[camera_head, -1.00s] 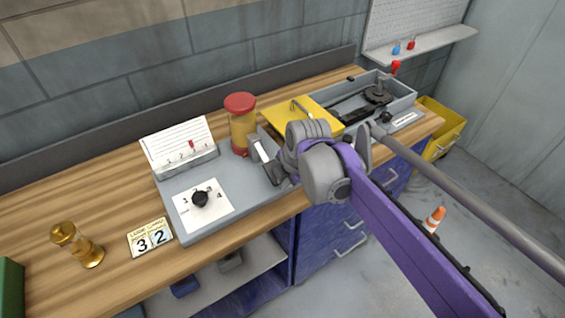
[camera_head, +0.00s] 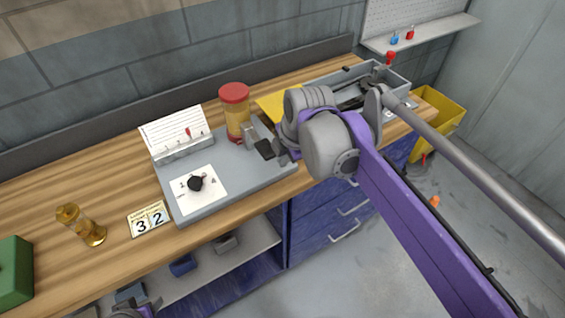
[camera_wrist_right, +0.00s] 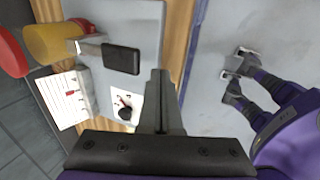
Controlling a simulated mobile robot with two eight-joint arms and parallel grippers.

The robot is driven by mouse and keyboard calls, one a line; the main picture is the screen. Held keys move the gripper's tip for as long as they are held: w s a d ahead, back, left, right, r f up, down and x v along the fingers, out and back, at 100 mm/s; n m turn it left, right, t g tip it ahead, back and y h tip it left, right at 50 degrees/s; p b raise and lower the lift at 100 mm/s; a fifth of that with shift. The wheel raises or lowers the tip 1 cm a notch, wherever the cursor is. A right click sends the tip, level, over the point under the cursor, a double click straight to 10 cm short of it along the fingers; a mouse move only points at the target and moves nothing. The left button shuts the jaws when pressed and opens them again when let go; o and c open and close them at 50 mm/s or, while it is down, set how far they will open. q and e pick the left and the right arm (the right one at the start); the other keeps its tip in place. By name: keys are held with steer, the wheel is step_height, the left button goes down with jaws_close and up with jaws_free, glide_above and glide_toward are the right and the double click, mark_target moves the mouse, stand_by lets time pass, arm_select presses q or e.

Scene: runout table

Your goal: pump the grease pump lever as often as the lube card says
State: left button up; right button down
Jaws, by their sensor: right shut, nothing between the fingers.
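The grease pump (camera_head: 236,112) stands on a grey plate, with a yellow body and red cap; it also shows in the right wrist view (camera_wrist_right: 48,44). Its lever (camera_head: 263,149) has a black grip, seen larger in the right wrist view (camera_wrist_right: 121,58). The lube card (camera_head: 149,218) lies on the bench and shows 3 and 2. My right gripper (camera_wrist_right: 158,76) is shut and empty, beside the lever grip and apart from it in the wrist view. My left gripper (camera_wrist_right: 234,78) is low, beyond the bench's front edge; its fingers look apart.
A dial (camera_head: 196,183) and a scale with a red marker (camera_head: 177,139) sit on the plate (camera_head: 232,182). A grey tray (camera_head: 402,80) and yellow piece (camera_head: 272,103) lie right, partly behind my arm.

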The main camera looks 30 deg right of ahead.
arm_select(q)
steer(key=shift+w+a+r, duration=0.15)
steer(key=shift+w+a, duration=0.05)
steer(key=shift+w, duration=0.1)
arm_select(e)
steer(key=v, duration=0.5)
steer(key=shift+a+r, duration=0.1)
steer(key=shift+a, duration=0.05)
steer(key=s+a+f+m, duration=0.2)
steer(key=s+f+m, duration=0.3)
steer(key=f+m, duration=0.3)
steer(key=s+a+f+m+t, duration=0.1)
steer(key=s+a+f+m, duration=0.2)
steer(key=s+f+m, duration=0.3)
step_height(320, 180, down, 3)
steer(key=m, duration=0.4)
steer(key=shift+s+m, duration=0.3)
steer(key=shift+m, duration=0.1)
stand_by(0.8)
